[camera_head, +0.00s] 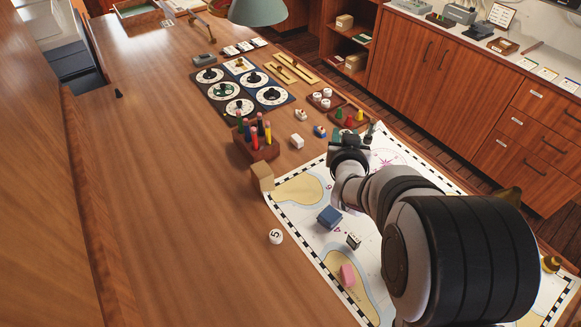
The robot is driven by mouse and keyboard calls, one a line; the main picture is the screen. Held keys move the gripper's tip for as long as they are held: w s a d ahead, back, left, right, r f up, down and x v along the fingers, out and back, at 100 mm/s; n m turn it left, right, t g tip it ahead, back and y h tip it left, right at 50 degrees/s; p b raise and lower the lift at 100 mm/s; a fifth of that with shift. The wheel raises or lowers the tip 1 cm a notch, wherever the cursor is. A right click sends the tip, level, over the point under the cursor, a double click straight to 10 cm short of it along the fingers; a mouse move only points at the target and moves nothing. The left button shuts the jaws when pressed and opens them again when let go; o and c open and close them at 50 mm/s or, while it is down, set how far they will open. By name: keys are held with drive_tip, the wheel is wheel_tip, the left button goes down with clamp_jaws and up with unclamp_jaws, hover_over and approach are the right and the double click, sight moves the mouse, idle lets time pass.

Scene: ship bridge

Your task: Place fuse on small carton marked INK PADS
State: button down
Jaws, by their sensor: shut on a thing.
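My gripper (352,146) is above the chart's far part, beside the tray of colored pegs. It is seen from behind, dark and small. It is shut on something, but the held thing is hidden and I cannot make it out. I cannot pick out the fuse for sure anywhere in view. A small tan carton (262,177) stands at the chart's left edge, in front of the pencil block, left of my gripper and apart from it. I cannot read any marking on it, so I cannot tell whether it is the INK PADS carton.
A wooden pencil block (255,146) stands behind the carton. Dial boards (237,90) lie farther back. A blue block (329,217), a pink block (347,275) and a small dark-and-white block (353,241) lie on the chart (310,252). The table's left side is mostly clear.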

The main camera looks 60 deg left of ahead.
drive_tip(key=s+a+n+g+y, duration=0.1)
drive_tip(key=s+a+n+g, duration=0.1)
drive_tip(key=s+a, duration=0.4)
hover_over(261, 169)
drive_tip(key=f, duration=0.6)
drive_tip(key=shift+d, duration=0.2)
drive_tip(key=shift+a+f, duration=0.1)
drive_tip(key=shift+f, duration=0.25)
wheel_tip(261, 169, down, 3)
drive_tip(key=shift+f, duration=0.15)
drive_tip(key=shift+f, duration=0.15)
drive_tip(key=shift+c, duration=2.4)
unclamp_jaws()
